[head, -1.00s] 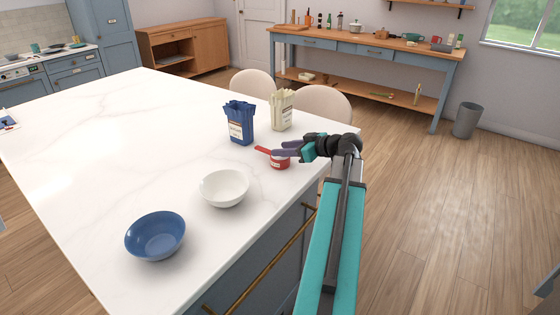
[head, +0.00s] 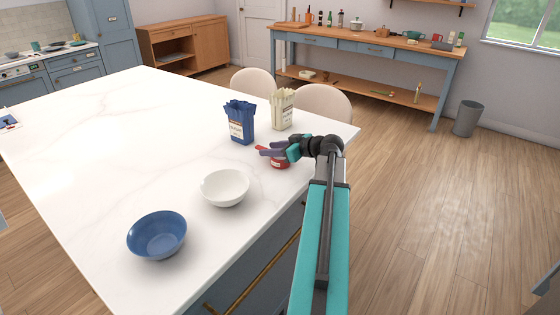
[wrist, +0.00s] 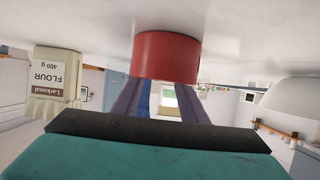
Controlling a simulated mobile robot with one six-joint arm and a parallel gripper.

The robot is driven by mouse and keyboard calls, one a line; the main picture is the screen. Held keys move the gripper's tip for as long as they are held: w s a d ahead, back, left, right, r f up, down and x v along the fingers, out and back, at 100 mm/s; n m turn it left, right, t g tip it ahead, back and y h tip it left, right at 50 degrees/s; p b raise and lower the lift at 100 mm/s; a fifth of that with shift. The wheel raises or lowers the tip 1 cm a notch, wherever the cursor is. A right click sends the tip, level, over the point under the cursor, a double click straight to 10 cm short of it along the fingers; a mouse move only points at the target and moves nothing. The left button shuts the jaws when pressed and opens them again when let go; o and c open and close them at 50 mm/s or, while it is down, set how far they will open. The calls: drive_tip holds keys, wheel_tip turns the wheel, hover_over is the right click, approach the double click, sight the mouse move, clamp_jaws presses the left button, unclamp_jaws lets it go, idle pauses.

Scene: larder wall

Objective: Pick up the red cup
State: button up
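The red cup (head: 281,163) stands on the white island top, with its red handle pointing left and away. In the wrist view, which is upside down, the cup (wrist: 167,56) fills the upper middle. My gripper (head: 268,152) is over the cup's upper part in the head view, its dark fingers partly covering cup and handle. In the wrist view the fingers (wrist: 158,98) are spread apart, with their tips hidden behind the cup's rim. Nothing is seen between them clearly enough to tell a grip.
A blue carton (head: 239,122) and a cream flour carton (head: 283,109) stand just behind the cup. A white bowl (head: 225,188) and a blue bowl (head: 157,235) are nearer, to the left. Pale chairs (head: 322,102) stand beyond the island. The left of the top is mostly clear.

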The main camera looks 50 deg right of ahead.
sight(264, 148)
drive_tip(key=shift+p+x, duration=0.35)
drive_tip(key=shift+x, duration=1.65)
clamp_jaws()
